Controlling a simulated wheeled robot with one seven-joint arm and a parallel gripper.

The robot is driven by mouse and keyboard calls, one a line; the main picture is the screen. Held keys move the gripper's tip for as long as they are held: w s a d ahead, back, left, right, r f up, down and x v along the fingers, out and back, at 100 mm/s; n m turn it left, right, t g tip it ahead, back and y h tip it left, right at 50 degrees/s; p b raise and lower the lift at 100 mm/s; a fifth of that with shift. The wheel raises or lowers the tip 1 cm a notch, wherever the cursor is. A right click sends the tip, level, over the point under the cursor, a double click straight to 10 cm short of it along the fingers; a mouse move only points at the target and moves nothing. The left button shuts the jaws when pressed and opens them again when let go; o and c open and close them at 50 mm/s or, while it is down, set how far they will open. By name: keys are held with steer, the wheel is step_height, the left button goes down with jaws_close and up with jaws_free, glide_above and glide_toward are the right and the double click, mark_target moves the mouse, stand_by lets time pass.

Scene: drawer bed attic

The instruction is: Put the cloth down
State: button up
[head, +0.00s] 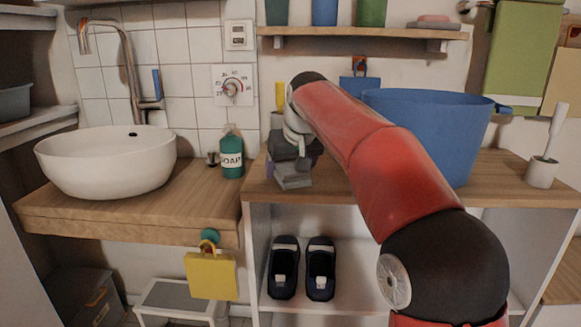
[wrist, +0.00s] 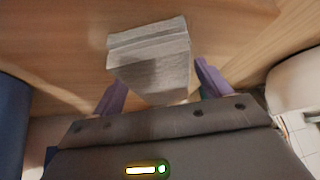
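A small grey folded cloth (head: 294,178) appears to rest on the wooden top of the white shelf unit, near its left end. It also shows in the wrist view (wrist: 152,58), over bare wood. My gripper (head: 297,162) is right at the cloth, just above and behind it in the head view. In the wrist view, the two purple fingers of my gripper (wrist: 158,74) are spread apart, one on each side of the cloth's near end. A gap shows between the right finger and the cloth. Contact at the left finger is unclear.
A large blue tub (head: 432,125) stands right of my gripper, behind my arm. A green soap bottle (head: 231,155) and a white basin (head: 108,160) are to the left. A white brush holder (head: 542,172) stands far right. Dark shoes (head: 302,268) are below.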

steer(key=shift+o, duration=0.3)
steer(key=shift+r, duration=0.1)
steer(key=shift+r, duration=0.25)
steer(key=p+v, duration=0.2)
steer(key=v, duration=0.9)
steer(key=shift+s+r, duration=0.2)
steer(key=shift+s, duration=0.05)
steer(key=s+d+f+m+h, duration=0.1)
steer(key=s+d+f, duration=0.35)
steer(key=s, duration=0.25)
steer(key=s+d+f+m, duration=0.1)
steer(key=s+d+f, duration=0.2)
steer(key=s+d, duration=0.3)
steer(key=s+d+f+m, duration=0.1)
steer(key=s+d+f, duration=0.1)
steer(key=s+f, duration=0.6)
steer(key=s+d+f+m+h, duration=0.1)
steer(key=s+d+f, duration=0.2)
steer(key=s+f, duration=0.5)
steer(key=shift+s+f, duration=0.2)
steer(key=shift+f, duration=0.2)
